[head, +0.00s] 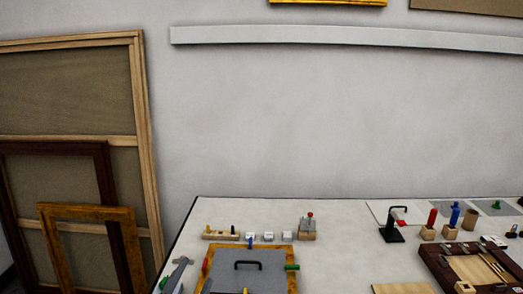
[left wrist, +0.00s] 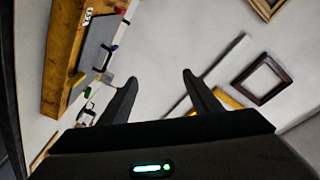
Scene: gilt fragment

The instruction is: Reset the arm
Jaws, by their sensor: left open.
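My left gripper (left wrist: 158,77) shows in the left wrist view. Its two dark fingers are apart, with nothing between them. Past the fingertips are the pale tabletop and the wall. At the left of that view is a gilt frame (left wrist: 62,55) with a grey panel, apart from the fingers. In the head view the gilt frame (head: 291,283) lies at the front of the table with a black handle (head: 262,264) on its grey panel. A grey shape at the table's left edge (head: 178,274) is too small to tell apart clearly. My right gripper is in neither view.
The table (head: 345,250) holds a wooden block with pegs (head: 221,233), a red cylinder (head: 432,218), a blue cylinder (head: 454,214) and a dark frame (head: 440,262) at right. Large frames (head: 140,120) lean on the wall at left. The table's middle is mostly clear.

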